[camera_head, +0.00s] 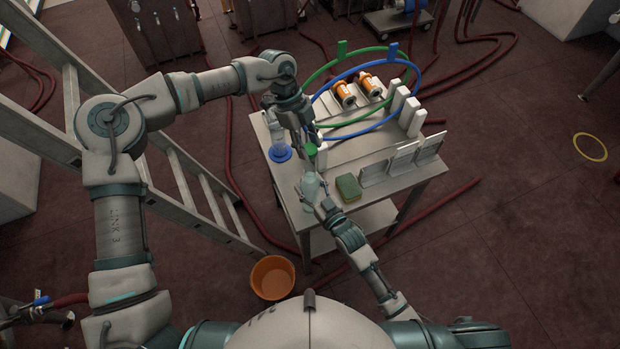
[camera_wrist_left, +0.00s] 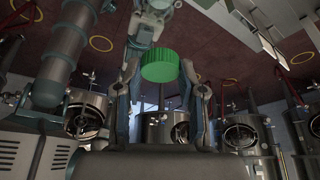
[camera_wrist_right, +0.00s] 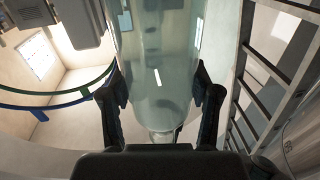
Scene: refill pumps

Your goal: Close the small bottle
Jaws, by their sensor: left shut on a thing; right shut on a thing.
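The green cap (camera_head: 311,150) is between the fingers of my left gripper (camera_head: 309,143). It also shows between both fingers in the left wrist view (camera_wrist_left: 160,66). The small bottle (camera_head: 309,188) is pale and clear, below the cap near the table's front edge. My right gripper (camera_head: 318,204) is shut on it. In the right wrist view the bottle (camera_wrist_right: 160,60) is large between both fingers, with pale liquid inside. The cap appears above the bottle's top in the head view; I cannot tell whether they touch.
The metal table (camera_head: 355,213) carries a green sponge (camera_head: 348,187), a bottle on a blue base (camera_head: 280,153), white panels (camera_head: 402,158), orange cylinders (camera_head: 370,84) and blue and green hoops. A ladder (camera_head: 190,200) stands left. An orange bucket (camera_head: 272,278) stands on the floor.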

